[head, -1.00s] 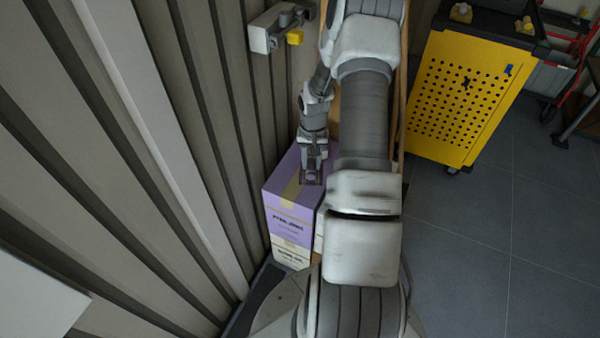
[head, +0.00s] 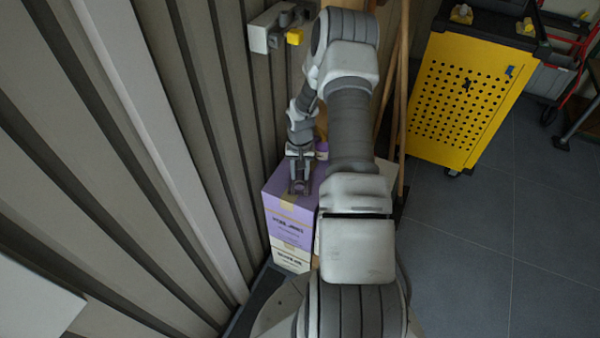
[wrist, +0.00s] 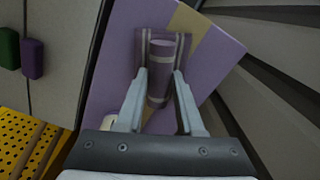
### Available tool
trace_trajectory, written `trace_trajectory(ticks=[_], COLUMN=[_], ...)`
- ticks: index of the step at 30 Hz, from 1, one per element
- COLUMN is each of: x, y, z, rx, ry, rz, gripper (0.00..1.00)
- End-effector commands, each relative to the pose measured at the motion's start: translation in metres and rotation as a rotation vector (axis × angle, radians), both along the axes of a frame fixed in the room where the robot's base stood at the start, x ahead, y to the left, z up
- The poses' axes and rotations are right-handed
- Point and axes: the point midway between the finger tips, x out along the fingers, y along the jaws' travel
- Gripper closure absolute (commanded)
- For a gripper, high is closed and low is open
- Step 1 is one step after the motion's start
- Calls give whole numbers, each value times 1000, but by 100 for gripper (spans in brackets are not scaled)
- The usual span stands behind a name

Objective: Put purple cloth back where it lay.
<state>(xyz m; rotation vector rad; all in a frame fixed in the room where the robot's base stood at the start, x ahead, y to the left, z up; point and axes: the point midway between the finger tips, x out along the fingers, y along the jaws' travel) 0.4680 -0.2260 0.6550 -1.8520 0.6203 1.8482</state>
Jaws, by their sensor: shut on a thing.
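In the head view my gripper (head: 299,187) is over the top of a purple box (head: 290,228) with a yellow tape strip. The cloth is hard to make out there. The box top (wrist: 113,75) fills the area behind the cloth in the wrist view. I cannot tell whether the cloth touches it.
The box stands close to a ribbed wall (head: 190,120), on a pale box (head: 290,259). A wall bracket (head: 277,28) juts out above. Wooden poles (head: 398,110) and a yellow perforated cart (head: 465,100) stand to the right. Open floor (head: 480,250) lies at right. Green (wrist: 8,48) and purple (wrist: 32,58) items show at left in the wrist view.

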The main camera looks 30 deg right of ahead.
Motion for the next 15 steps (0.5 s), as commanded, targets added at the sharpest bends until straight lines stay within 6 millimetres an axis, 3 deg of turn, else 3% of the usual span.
trace_trajectory(ticks=[1,5,15], x=[0,0,0], y=[0,0,0], z=[-1,-1,2], rx=[0,0,0], ry=[0,0,0], rz=[0,0,0], gripper=[58,35,34])
